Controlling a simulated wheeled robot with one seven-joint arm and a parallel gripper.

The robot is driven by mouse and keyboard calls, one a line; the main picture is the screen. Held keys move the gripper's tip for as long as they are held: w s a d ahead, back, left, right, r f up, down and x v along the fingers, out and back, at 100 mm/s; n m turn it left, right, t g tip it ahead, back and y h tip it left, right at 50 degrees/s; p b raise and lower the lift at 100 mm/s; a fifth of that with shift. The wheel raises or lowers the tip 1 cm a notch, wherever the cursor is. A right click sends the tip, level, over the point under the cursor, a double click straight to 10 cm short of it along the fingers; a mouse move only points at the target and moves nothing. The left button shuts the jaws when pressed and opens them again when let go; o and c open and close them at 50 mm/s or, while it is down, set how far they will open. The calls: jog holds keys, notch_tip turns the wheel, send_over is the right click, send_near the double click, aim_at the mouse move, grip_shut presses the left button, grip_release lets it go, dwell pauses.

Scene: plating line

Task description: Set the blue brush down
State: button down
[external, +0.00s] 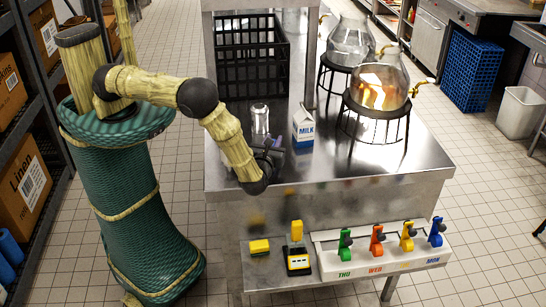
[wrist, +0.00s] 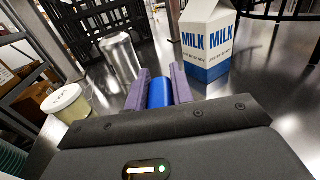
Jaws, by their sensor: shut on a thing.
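My gripper (external: 276,152) is over the near left part of the steel counter (external: 370,165), close to its surface. In the wrist view, its two purple fingers (wrist: 159,80) are shut on a smooth blue cylinder, which I take for the blue brush (wrist: 159,94). Only a short blue part shows between the fingers; the rest is hidden. I cannot tell whether it touches the counter. In the external view the gripper is small and the brush cannot be made out clearly.
A metal can (wrist: 122,57) stands beyond the fingers to the left, and a milk carton (wrist: 207,42) to the right. A black crate (external: 252,60) and glass vessels on stands (external: 378,85) are farther back. The near right counter is clear. Colored levers (external: 375,240) line the lower front ledge.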

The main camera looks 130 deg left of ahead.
jog(key=shift+f, duration=0.1)
jog(key=shift+f, duration=0.15)
jog(key=c, duration=1.2)
grip_release()
jog(key=shift+r, duration=0.3)
jog(key=shift+w+d+f, duration=0.15)
jog(key=shift+d, duration=0.15)
jog(key=b+v, duration=0.4)
jog(key=v, duration=0.6)
jog(key=shift+w+d, duration=0.1)
jog(key=shift+w+d+b, duration=0.15)
jog(key=shift+d+b, duration=0.2)
jog(key=shift+d, duration=0.15)
